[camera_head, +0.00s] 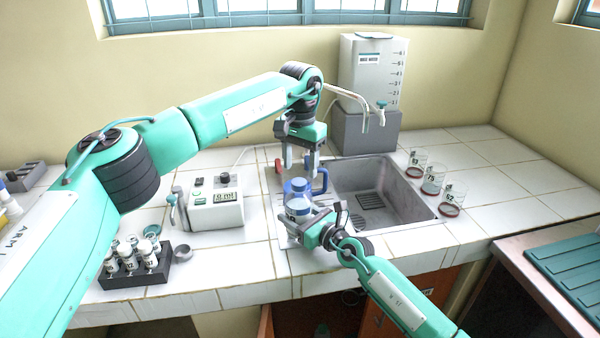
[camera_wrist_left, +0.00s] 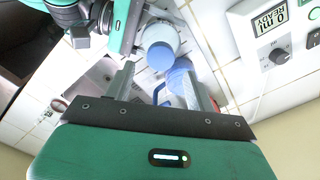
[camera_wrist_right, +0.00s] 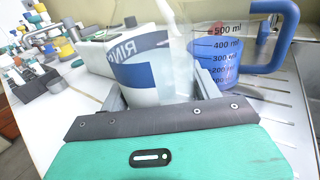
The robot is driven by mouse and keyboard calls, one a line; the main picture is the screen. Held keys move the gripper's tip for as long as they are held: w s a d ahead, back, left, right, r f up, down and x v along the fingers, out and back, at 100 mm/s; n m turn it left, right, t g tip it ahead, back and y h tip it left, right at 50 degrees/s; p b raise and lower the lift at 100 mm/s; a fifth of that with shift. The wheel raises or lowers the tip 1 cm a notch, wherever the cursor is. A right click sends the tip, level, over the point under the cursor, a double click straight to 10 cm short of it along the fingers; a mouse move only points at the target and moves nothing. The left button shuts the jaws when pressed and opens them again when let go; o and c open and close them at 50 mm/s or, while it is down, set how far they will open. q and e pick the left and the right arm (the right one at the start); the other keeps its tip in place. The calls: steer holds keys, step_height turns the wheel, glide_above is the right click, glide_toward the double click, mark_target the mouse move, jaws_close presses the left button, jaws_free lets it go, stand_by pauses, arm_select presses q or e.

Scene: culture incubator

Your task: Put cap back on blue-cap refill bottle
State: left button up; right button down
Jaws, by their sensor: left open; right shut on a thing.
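The refill bottle (camera_head: 298,207) stands upright at the sink's left edge, with a round blue cap-like top (camera_head: 298,185). In the right wrist view its white body and blue label (camera_wrist_right: 135,75) sit between the fingers; its top is out of frame. My right gripper (camera_head: 308,218) is shut on the bottle's body. My left gripper (camera_head: 300,172) is open and empty, pointing down just above the bottle. The left wrist view shows the blue top (camera_wrist_left: 159,55) just beyond the fingertips; I cannot tell whether it is seated on the neck.
A measuring jug with a blue handle (camera_wrist_right: 272,68) stands close beside the bottle. The sink (camera_head: 385,190) is to the right, the pump box (camera_head: 214,208) to the left. A vial rack (camera_head: 135,272), three beakers (camera_head: 432,182) and a waste water tank (camera_head: 372,70) stand further off.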

arm_select(q)
steer(key=shift+r, duration=0.4)
steer(key=shift+c, duration=0.2)
